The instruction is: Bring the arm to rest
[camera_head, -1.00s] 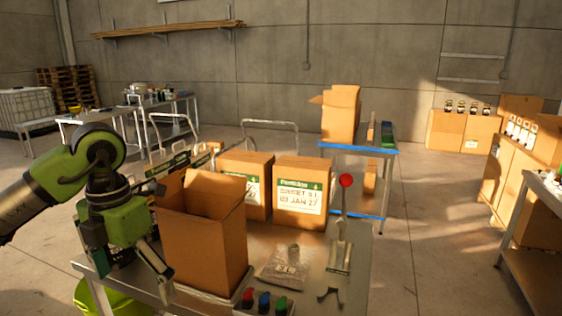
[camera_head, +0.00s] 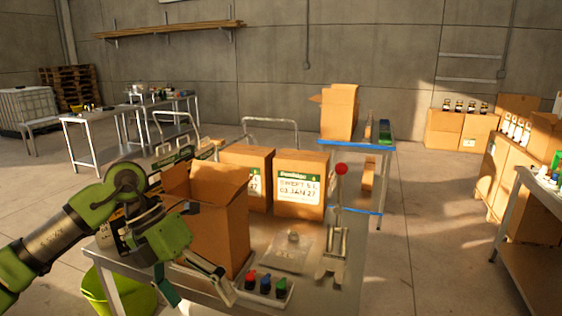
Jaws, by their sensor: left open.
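My left arm (camera_head: 60,235) comes in from the left in the head view. My left gripper (camera_head: 197,295) hangs at the table's front left, its fingers spread open, with nothing between them. It is in front of the open cardboard box (camera_head: 222,235) and hides part of its lower left side. I cannot tell whether it touches the box. My right gripper is not in view.
The metal table (camera_head: 330,297) bears two labelled boxes, one of them on the right (camera_head: 300,185), a red-knobbed lever press (camera_head: 337,240), a clear bag (camera_head: 292,252) and colored knobs (camera_head: 265,286). A green bin (camera_head: 108,295) stands below left.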

